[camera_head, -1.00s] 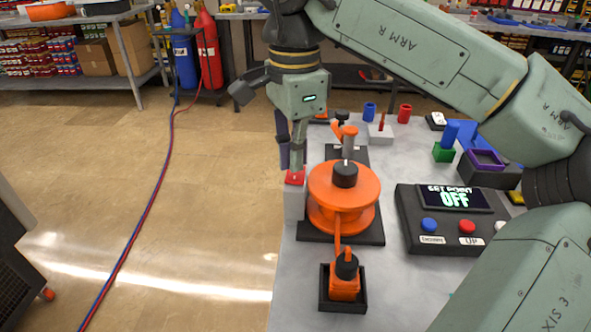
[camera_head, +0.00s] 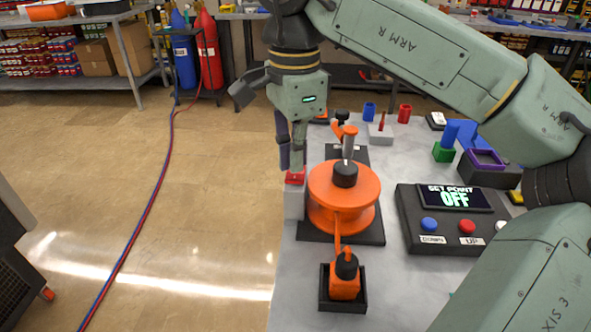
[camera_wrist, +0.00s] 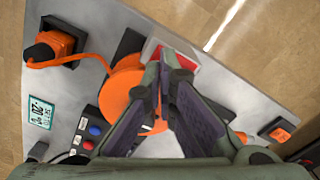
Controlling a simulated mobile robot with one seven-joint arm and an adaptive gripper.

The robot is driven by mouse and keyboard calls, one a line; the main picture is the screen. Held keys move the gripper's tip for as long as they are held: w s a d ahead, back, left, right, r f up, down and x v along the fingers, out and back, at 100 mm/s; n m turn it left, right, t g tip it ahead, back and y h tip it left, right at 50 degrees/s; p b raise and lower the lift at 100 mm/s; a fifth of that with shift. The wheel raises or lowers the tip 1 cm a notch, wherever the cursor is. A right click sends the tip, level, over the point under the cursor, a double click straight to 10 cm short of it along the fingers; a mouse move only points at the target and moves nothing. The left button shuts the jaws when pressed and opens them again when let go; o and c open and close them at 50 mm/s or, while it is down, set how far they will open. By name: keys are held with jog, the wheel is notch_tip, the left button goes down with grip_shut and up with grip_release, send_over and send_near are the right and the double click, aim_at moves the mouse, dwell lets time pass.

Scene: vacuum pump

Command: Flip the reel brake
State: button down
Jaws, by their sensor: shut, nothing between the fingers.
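The orange reel (camera_head: 343,197) stands on a dark base plate near the left edge of the table. A red rocker-like piece on a pale block, seemingly the reel brake (camera_head: 295,178), is just left of it. My gripper (camera_head: 297,168) points down, with its fingertips at or just above the red piece; contact cannot be told. In the wrist view the closed fingertips (camera_wrist: 165,62) partly cover the red piece (camera_wrist: 150,48), beside the orange reel (camera_wrist: 120,88). Nothing shows between the fingers.
An orange strap runs from the reel to an orange plug in a black holder (camera_head: 325,303). A control box (camera_head: 405,222) showing "OFF" stands to the right. Behind the reel is an orange-handled fitting (camera_head: 348,140). Open floor lies left of the table.

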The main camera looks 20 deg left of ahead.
aim_at(294, 178)
jog(key=shift+f+b, duration=0.65)
jog(key=shift+f, duration=0.45)
dwell(0.3)
jog(key=shift+r, duration=0.1)
notch_tip(294, 178, up, 7)
jog(key=p, duration=0.6)
dwell(0.6)
